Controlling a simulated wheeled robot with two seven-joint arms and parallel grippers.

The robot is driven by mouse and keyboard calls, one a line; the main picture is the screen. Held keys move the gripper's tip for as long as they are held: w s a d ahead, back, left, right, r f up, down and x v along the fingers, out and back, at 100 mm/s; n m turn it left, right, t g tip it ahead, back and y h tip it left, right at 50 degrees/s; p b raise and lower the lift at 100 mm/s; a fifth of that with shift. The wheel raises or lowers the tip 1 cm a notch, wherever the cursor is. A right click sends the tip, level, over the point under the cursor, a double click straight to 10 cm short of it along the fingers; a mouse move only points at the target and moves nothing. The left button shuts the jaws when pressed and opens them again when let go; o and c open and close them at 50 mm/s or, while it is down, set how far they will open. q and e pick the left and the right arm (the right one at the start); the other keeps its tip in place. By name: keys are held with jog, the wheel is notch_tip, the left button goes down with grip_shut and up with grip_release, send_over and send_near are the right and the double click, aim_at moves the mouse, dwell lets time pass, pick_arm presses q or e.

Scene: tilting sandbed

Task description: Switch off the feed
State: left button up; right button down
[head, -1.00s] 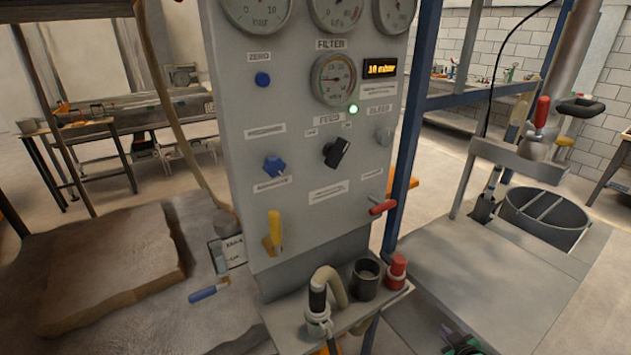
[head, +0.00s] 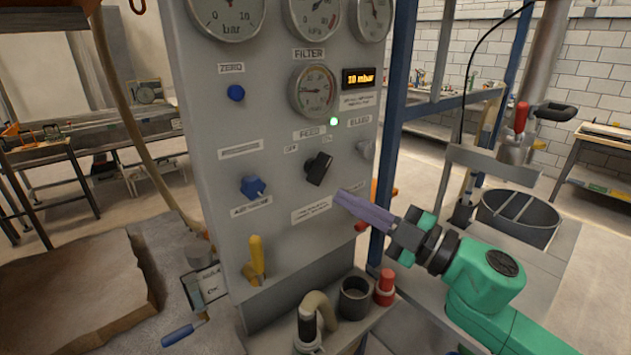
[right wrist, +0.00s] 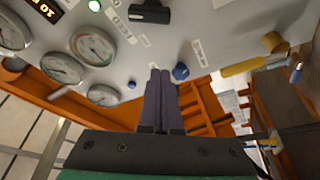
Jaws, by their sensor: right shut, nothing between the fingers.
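The grey panel (head: 215,190) carries a black knob (head: 319,168) under the FEED label (head: 310,133). The knob's bar slants up to the right. A green lamp (head: 334,121) above it is lit. My right gripper (head: 337,194) has its fingers together and empty, below and right of the black knob, pointing at the panel. In the right wrist view the closed fingertips (right wrist: 160,70) are below the black knob (right wrist: 150,12), apart from it in the picture. The gap to the panel is hard to judge. My left gripper is not in view.
A blue knob (head: 252,187), a yellow handle (head: 254,260) and a blue button (head: 236,93) are on the panel's left. A grey knob (head: 366,149) is right of the black knob. A ledge below holds a black cup (head: 356,300).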

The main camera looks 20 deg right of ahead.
aim_at(317, 168)
jog(key=p+x, duration=0.6)
jog(key=x, duration=0.4)
jog(key=shift+w+r, duration=0.25)
jog(key=d+f, duration=0.1)
jog(key=w+d+f, duration=0.1)
jog(key=shift+d+f, duration=0.5)
jog(key=shift+d, duration=0.1)
jog(key=shift+a, duration=0.1)
